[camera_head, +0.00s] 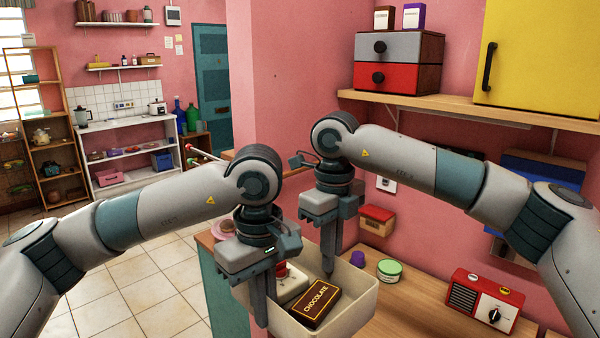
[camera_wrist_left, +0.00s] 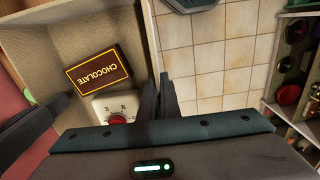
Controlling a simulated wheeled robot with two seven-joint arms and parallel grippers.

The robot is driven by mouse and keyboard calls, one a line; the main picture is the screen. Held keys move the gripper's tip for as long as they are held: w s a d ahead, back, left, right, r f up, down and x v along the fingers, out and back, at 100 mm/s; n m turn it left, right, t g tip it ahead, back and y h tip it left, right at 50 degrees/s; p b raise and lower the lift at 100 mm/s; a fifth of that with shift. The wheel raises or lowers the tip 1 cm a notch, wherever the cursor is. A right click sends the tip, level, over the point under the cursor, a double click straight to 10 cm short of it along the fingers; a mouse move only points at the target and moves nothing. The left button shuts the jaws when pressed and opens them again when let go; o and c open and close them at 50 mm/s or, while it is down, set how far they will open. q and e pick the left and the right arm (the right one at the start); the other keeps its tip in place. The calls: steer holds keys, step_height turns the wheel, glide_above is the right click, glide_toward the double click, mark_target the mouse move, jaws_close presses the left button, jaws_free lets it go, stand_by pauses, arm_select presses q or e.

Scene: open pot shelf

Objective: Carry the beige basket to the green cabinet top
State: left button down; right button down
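The beige basket (camera_head: 345,324) is at the lower middle of the head view, between my grippers. It holds a dark chocolate box (camera_head: 315,304) and a white item with a red knob (camera_head: 291,284); both also show in the left wrist view. My left gripper (camera_head: 264,308) has its fingers close together around the basket's left wall. My right gripper (camera_head: 330,268) is at the far wall, one finger inside; its other finger is mostly hidden. A teal-green cabinet with a wooden top (camera_head: 208,241) stands behind and left of the basket. Whether the basket touches a surface is unclear.
A pink item (camera_head: 222,229) sits on the cabinet top. The wooden counter (camera_head: 408,320) at right carries a green-lidded tub (camera_head: 389,270), a purple item (camera_head: 357,258) and a red radio-like box (camera_head: 484,301). A wall shelf (camera_head: 450,103) hangs above. The tiled floor (camera_head: 150,300) is open at left.

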arm_select(q)
steer(key=shift+r, duration=0.1)
arm_select(e)
steer(key=shift+w+r, duration=0.1)
